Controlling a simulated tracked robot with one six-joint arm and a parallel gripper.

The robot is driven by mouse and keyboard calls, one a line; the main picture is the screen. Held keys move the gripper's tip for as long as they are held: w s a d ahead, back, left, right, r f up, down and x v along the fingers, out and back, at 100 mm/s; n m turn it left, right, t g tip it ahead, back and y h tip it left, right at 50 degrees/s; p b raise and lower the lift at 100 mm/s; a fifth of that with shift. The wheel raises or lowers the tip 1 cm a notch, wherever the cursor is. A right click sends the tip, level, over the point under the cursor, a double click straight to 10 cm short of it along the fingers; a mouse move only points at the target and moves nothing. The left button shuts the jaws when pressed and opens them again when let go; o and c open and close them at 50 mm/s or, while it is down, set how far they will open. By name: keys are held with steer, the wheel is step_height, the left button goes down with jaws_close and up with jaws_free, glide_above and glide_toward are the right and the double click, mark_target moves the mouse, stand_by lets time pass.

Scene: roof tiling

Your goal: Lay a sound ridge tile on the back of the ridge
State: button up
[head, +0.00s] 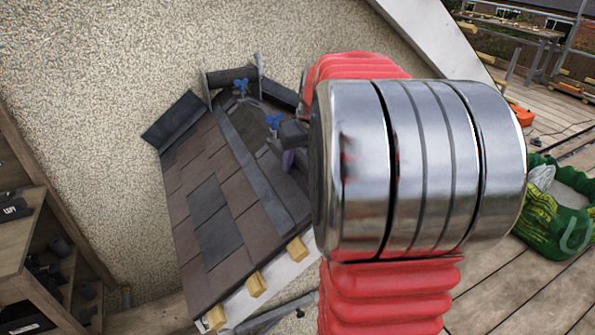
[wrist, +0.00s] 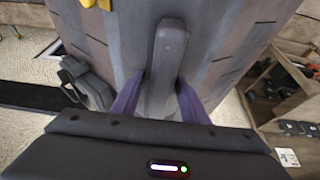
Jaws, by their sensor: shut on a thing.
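A dark grey ridge tile (wrist: 167,50), long and rounded, is held between the two purple fingers of my gripper (wrist: 158,92) in the wrist view. It points away from me over the roof, along a plain grey strip. I cannot tell whether it touches the roof. In the head view, my arm hides most of the gripper.
Two blue-handled clamps (head: 273,122) stand near the far end of the roof. Light wooden battens (head: 257,284) stick out at its near edge. A wooden shelf (head: 40,240) with dark pieces stands left. A green bag (head: 555,215) lies right on the boards. A rough wall stands behind.

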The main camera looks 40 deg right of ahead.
jaws_close()
steer(key=shift+r, duration=0.1)
steer(key=shift+r, duration=0.1)
step_height(320, 180, up, 9)
steer(key=shift+r, duration=0.45)
steer(key=shift+s, duration=0.1)
stand_by(1.0)
